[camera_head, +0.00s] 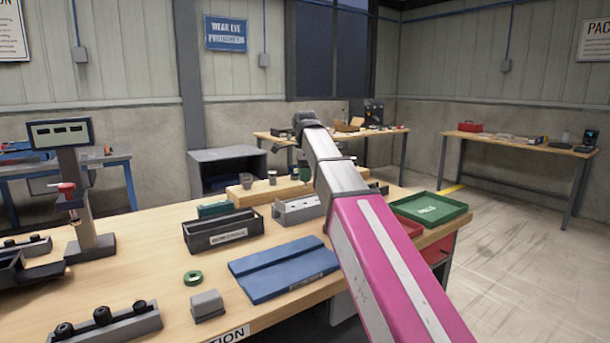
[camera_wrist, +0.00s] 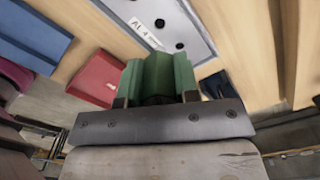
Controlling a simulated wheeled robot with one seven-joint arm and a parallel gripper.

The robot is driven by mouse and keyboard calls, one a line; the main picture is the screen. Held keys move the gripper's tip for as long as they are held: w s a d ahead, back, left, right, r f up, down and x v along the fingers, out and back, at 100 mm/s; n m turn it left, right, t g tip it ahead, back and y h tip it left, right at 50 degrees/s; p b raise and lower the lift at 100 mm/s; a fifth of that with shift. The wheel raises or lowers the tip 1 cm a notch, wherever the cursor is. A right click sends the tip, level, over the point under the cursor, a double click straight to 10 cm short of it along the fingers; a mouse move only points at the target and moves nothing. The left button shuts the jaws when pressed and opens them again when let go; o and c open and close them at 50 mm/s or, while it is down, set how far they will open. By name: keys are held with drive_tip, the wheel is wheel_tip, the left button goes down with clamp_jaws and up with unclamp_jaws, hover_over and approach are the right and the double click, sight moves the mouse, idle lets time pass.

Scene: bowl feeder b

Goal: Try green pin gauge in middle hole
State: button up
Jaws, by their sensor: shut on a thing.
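In the wrist view my gripper (camera_wrist: 157,98) is shut on the green pin gauge (camera_wrist: 160,72), whose green handle fills the space between the fingers. The gauge's pin tip is hidden. In the head view a grey block (camera_head: 298,210) stands just left of my arm, which hides most of my gripper.
A wooden stand (camera_head: 262,191) lies behind the grey block. A red tray (camera_wrist: 98,80) shows in the wrist view.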

drive_tip(key=shift+f, duration=2.65)
drive_tip(key=shift+f, duration=1.2)
drive_tip(key=shift+r, duration=0.15)
idle(0.8)
drive_tip(key=shift+r, duration=2.35)
